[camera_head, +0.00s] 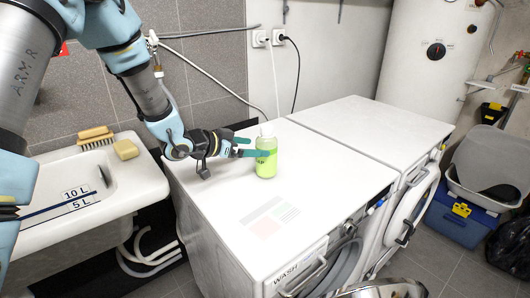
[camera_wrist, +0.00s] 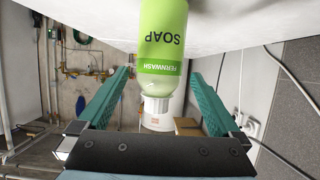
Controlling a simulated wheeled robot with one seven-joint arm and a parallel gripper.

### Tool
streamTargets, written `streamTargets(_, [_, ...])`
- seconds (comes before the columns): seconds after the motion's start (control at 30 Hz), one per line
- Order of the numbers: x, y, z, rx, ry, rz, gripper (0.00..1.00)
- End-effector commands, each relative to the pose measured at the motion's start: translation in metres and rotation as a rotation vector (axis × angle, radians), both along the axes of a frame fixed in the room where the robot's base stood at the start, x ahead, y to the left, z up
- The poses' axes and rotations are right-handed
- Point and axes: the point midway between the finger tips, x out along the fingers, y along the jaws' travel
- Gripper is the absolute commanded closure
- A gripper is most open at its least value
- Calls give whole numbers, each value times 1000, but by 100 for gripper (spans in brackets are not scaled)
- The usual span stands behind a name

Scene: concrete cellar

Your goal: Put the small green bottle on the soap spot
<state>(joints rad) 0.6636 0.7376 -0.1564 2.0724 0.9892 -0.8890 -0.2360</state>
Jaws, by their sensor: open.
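The small green bottle (camera_head: 266,158) stands upright on the white top of the near washing machine. It has a white cap and a label reading SOAP; it also shows upside down in the wrist view (camera_wrist: 161,40). My gripper (camera_head: 254,147) is open at the bottle, coming in from the left. In the wrist view its teal fingers (camera_wrist: 160,76) are apart, one on each side of the bottle, with a gap on both sides. A pale printed patch (camera_head: 270,216) lies on the machine top in front of the bottle; I cannot tell whether it is the soap spot.
A second white machine (camera_head: 372,127) adjoins on the right, its round door (camera_head: 412,208) open. A sink (camera_head: 142,182) with a brush (camera_head: 96,137) and sponge (camera_head: 126,149) is on the left. The wall with sockets (camera_head: 268,38) and cables is behind. The machine top's front is clear.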

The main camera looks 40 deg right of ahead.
Motion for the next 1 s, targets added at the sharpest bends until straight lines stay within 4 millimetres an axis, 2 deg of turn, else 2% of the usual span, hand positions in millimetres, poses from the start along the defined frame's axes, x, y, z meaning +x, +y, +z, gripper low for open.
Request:
streamTargets(0.03, [1,9,2,0,-2,2,0])
streamTargets(0.2, [2,26,10,0,0,1,0])
streamTargets(0.53, [2,31,13,2,-1,2,0])
streamTargets(0.6, [10,36,13,16,-6,29,0])
streamTargets(0.67, [26,49,14,49,-19,86,0])
streamTargets(0.77, [71,95,15,155,-39,267,0])
streamTargets(0.8, [90,124,16,213,-42,362,0])
streamTargets(0.87, [116,175,17,312,-29,518,0])
streamTargets(0.9, [128,212,18,378,-8,624,0])
streamTargets(0.97, [136,271,19,479,42,778,0])
streamTargets(1.0, [134,310,19,544,91,876,0])
